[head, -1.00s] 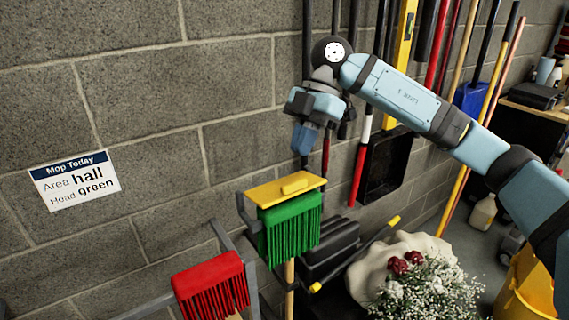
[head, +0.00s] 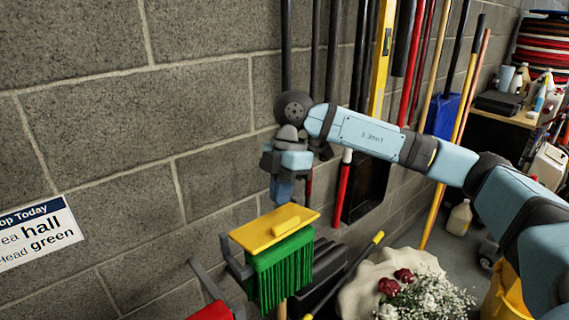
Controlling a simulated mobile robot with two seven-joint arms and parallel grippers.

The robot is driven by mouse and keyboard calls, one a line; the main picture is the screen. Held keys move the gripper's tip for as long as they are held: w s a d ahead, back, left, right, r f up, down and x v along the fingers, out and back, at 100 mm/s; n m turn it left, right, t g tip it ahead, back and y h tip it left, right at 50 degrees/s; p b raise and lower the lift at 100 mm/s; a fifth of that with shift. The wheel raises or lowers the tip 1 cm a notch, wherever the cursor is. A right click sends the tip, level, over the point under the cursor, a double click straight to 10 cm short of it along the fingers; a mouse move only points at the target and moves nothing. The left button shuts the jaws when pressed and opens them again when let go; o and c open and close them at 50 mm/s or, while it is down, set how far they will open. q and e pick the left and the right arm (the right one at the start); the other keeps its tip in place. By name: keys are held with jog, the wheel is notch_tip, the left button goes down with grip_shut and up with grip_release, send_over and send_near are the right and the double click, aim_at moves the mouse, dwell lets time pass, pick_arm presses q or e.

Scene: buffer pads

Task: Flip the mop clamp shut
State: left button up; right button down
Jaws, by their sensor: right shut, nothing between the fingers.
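My right gripper (head: 282,199) points down, shut and empty, just above the far edge of the yellow plate. I cannot tell whether its tips touch the plate. A red mop head (head: 212,312) shows only at the bottom edge. My left gripper is not in view.
A block wall with a "Mop Today, hall, green" sign (head: 38,236) stands behind. Long handles hang close behind my right gripper. A yellow-tipped dark rod (head: 350,268), a flower bunch (head: 408,290) and a yellow bucket (head: 505,298) are to the right.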

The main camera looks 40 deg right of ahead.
aim_at(287, 231)
jog(key=shift+s+d+f, duration=0.1)
jog(key=shift+s+f, duration=0.15)
jog(key=shift+f, duration=0.6)
jog(key=shift+s+f, duration=0.25)
jog(key=shift+f, duration=0.55)
jog(key=s+f+t+b, duration=0.1)
jog(key=b, duration=0.2)
jog(key=f+t+b, duration=0.1)
jog(key=f+b, duration=0.1)
jog(key=shift+s+d+t+b, duration=0.1)
jog(key=shift+s+t+b, duration=0.2)
jog(key=shift+s+b, duration=0.1)
jog(key=shift+s+n+b, duration=0.1)
jog(key=shift+n+b, duration=0.2)
jog(key=shift+b, duration=0.1)
jog(key=shift+s+t, duration=0.1)
jog(key=shift+t, duration=0.2)
jog(key=shift+r, duration=0.1)
